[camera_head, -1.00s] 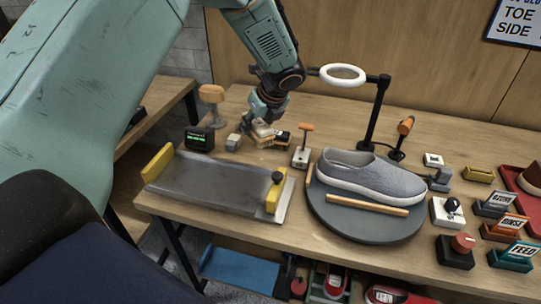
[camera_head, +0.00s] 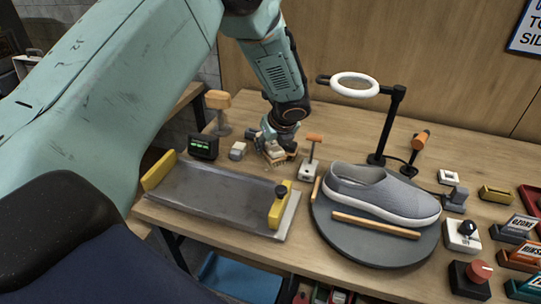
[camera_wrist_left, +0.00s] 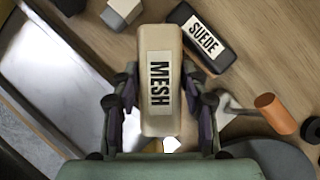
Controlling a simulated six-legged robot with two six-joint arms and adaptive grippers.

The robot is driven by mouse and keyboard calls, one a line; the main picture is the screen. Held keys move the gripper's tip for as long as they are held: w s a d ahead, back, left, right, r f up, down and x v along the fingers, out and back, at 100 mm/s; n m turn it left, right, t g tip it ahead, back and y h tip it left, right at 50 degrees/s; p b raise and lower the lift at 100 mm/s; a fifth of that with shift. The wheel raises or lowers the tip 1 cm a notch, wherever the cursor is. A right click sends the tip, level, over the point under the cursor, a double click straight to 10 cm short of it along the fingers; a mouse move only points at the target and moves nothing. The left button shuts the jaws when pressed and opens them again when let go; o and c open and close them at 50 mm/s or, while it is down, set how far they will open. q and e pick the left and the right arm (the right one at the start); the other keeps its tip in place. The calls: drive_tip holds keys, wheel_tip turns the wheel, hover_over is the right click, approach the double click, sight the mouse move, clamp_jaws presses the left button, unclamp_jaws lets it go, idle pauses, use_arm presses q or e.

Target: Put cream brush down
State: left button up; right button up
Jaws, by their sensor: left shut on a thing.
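The cream brush (camera_wrist_left: 160,55), labelled MESH, lies lengthwise between the fingers of my left gripper (camera_wrist_left: 163,105) in the left wrist view. The gripper is shut on it. In the head view my left gripper (camera_head: 274,142) points down over the back of the workbench, with the cream brush (camera_head: 277,156) at its tips. The brush is low over the bench top; I cannot tell whether it touches the wood. A dark brush (camera_wrist_left: 207,36) labelled SUEDE lies right beside it. The gripper partly hides both brushes in the head view. My right gripper is not in view.
A grey sneaker (camera_head: 378,192) rests on a round turntable (camera_head: 375,247). A ring lamp (camera_head: 354,85) stands behind it. An orange-topped tool on a stand (camera_head: 311,158) is close right of the gripper. A metal tray (camera_head: 215,196) lies in front, and a small display (camera_head: 203,147) stands left.

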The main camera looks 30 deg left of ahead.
use_arm(q)
drive_tip(key=f, duration=0.3)
drive_tip(key=shift+d+f, duration=0.1)
drive_tip(key=shift+d, duration=0.15)
drive_tip(key=shift+a+f, duration=0.2)
drive_tip(key=shift+f, duration=0.05)
drive_tip(key=shift+d+f+b, duration=0.15)
drive_tip(key=shift+f+b, duration=0.15)
drive_tip(key=shift+b, duration=0.15)
drive_tip(key=shift+f, duration=0.15)
drive_tip(key=o, duration=1.3)
